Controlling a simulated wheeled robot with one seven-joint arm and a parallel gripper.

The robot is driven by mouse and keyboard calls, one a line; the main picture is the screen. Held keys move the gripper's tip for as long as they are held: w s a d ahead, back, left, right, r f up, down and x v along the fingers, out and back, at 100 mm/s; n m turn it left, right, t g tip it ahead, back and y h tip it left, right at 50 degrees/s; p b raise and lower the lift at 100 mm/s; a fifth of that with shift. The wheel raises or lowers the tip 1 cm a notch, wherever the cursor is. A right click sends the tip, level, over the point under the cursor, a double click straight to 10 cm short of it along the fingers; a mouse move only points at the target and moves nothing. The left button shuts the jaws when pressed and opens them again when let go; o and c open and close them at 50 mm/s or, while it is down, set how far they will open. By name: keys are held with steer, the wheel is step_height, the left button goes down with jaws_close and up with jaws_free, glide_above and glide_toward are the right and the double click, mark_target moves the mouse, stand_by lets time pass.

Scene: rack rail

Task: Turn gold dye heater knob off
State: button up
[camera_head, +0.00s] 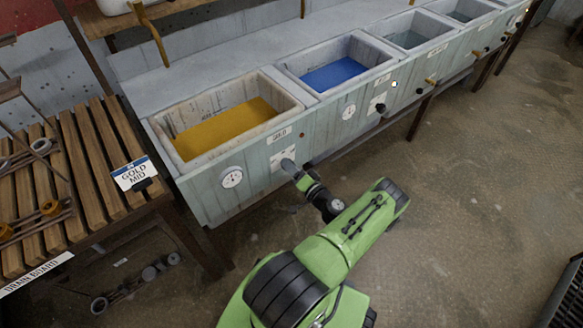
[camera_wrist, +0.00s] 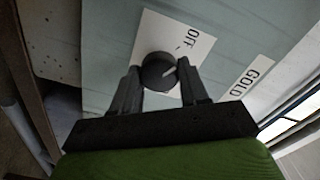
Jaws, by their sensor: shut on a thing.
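The gold dye heater knob (camera_wrist: 158,72) is a dark round knob with a light pointer line. It sits on a white plate marked OFF (camera_wrist: 190,42) on the front panel, beside a GOLD label (camera_wrist: 245,80). The knob's pointer line is angled toward the upper right in the wrist view, apart from the OFF word. My gripper (camera_wrist: 160,78) is shut on the knob, one finger on each side. In the head view my gripper (camera_head: 290,168) reaches the panel below the gold dye vat (camera_head: 165,150) and hides the knob.
A blue dye vat (camera_head: 290,68) and further vats stand to the right along the same panel, with more knobs and taps (camera_head: 430,81). A slatted drain board (camera_head: 95,150) with a GOLD MID sign (camera_head: 133,174) stands at left.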

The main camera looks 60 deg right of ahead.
steer(key=o, duration=1)
steer(key=shift+o, duration=0.2)
steer(key=p+v, duration=0.2)
steer(key=v, duration=1.3)
steer(key=shift+s+a+p, duration=0.2)
steer(key=shift+s+p, duration=0.15)
steer(key=shift+s, duration=0.05)
